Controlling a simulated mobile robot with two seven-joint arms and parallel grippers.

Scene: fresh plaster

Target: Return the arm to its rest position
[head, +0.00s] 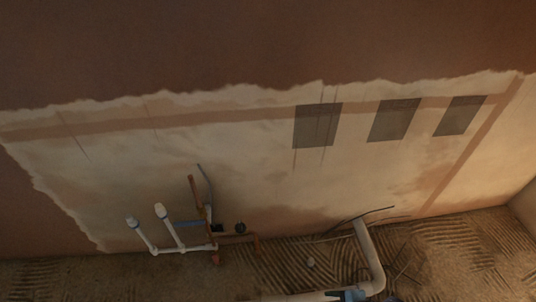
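Neither of my grippers shows in the head view, and I can make out no part of either arm. Their positions and whether they are open or shut cannot be seen. The view faces a partly plastered wall (250,130) with a ragged upper edge and brown, unplastered areas above and to the left.
Two white capped pipes (168,225) and brown pipes (193,190) rise near the wall's foot at left. A thick pale pipe (372,255) bends along the ridged floor (450,255), with a bluish part (348,295) at the bottom edge. Three dark rectangles (393,120) mark the wall.

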